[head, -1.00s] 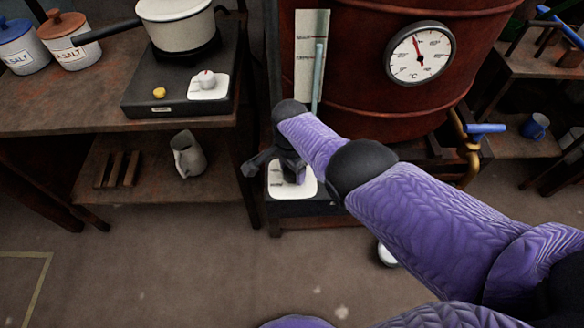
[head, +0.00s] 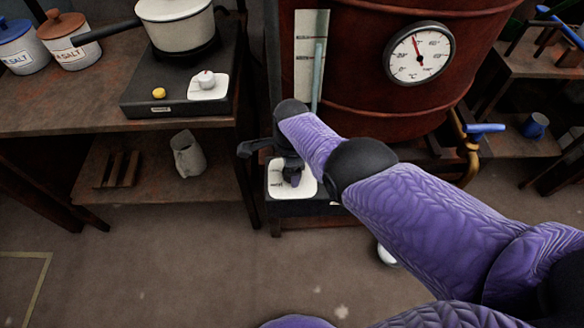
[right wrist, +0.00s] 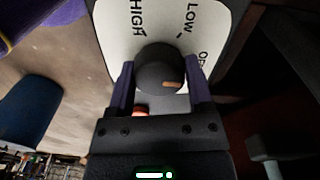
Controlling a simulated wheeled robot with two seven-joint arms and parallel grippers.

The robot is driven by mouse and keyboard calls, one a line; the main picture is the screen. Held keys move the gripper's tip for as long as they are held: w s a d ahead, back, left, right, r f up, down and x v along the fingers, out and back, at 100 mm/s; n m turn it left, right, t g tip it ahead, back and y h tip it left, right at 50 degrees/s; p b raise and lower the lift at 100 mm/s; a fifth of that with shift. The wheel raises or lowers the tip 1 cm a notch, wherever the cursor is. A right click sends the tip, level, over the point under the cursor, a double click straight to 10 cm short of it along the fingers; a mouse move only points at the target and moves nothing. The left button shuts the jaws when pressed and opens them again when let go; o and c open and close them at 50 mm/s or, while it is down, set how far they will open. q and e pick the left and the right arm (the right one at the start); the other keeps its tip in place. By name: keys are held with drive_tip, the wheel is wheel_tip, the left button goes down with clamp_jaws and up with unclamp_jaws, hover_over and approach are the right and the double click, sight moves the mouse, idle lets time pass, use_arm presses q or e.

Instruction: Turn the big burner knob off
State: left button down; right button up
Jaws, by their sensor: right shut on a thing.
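The big burner knob (right wrist: 158,68) is round and dark with an orange pointer mark. It sits on a white dial plate (right wrist: 112,38) lettered HIGH, LOW and OF..., the last word cut off. In the right wrist view the mark is at the knob's lower right, below the OF... lettering. My right gripper (right wrist: 160,84) is shut on the knob, one finger on each side. In the head view my right gripper (head: 291,176) is over the plate (head: 275,188) at the foot of the vat and hides the knob. My left gripper is out of view.
A red-brown vat (head: 350,45) with a thermometer dial (head: 420,53) stands behind my right arm. A pipe with a blue-handled tap (head: 486,128) is at its right. At left, a bench holds a smaller burner (head: 130,100) with a pot (head: 175,30). The floor in front is open.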

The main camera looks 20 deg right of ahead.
idle(0.3)
drive_tip(key=o, duration=1.3)
drive_tip(key=shift+c, duration=0.2)
drive_tip(key=shift+r, duration=0.1)
drive_tip(key=r+p, duration=0.3)
drive_tip(key=r, duration=0.2)
drive_tip(key=r+p, duration=0.4)
drive_tip(key=r, duration=0.1)
drive_tip(key=shift+w+d+r, duration=0.1)
drive_tip(key=shift+w, duration=0.1)
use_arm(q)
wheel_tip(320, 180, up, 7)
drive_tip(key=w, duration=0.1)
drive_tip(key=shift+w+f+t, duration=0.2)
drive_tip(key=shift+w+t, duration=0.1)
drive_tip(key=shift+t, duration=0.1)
use_arm(e)
drive_tip(key=shift+f, duration=0.25)
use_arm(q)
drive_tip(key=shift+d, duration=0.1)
